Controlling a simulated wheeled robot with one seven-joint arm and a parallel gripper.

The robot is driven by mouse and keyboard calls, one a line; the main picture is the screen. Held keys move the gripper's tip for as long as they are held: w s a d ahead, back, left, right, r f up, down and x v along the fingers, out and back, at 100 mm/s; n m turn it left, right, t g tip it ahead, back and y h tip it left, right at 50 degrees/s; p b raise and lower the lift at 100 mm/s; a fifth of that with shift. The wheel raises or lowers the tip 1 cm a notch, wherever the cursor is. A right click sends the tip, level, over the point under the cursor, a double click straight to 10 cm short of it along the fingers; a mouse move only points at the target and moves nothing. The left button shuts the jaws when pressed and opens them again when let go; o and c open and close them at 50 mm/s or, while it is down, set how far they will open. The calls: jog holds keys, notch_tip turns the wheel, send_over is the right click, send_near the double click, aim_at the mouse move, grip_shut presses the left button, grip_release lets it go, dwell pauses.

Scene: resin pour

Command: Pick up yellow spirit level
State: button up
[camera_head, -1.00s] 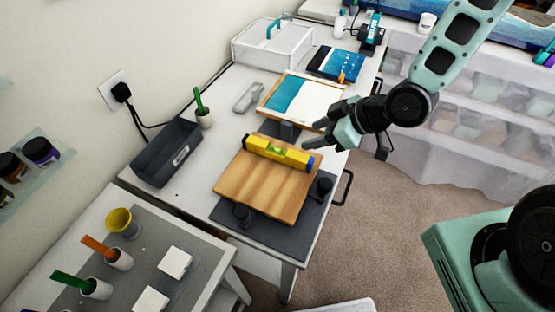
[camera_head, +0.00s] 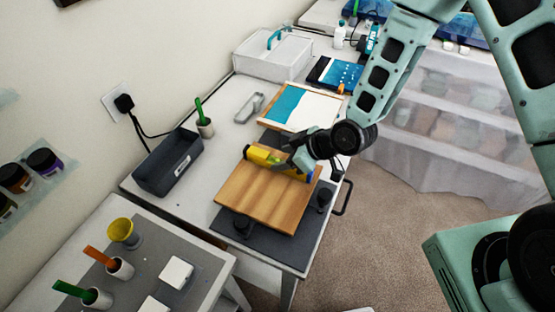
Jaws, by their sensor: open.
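The yellow spirit level (camera_head: 262,156) lies along the far edge of a wooden board (camera_head: 262,198) on the white table. Its left end shows, and a bit of its blue right end; its middle is covered by my gripper. My gripper (camera_head: 289,164) is open, with its fingers at the middle of the level, pointing left and down. I cannot tell whether the fingers touch the level or straddle it.
The board rests above a dark mat (camera_head: 255,246) with black knobs at its near corners. A dark grey bin (camera_head: 168,160) and a cup (camera_head: 205,127) stand left. A blue-and-white panel (camera_head: 297,106) lies behind. A nearer table (camera_head: 215,262) holds cups and white blocks.

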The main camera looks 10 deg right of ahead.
aim_at(278, 159)
jog(key=shift+p+x, duration=0.7)
jog(key=shift+x, duration=1)
jog(key=shift+d+f, duration=0.1)
grip_shut()
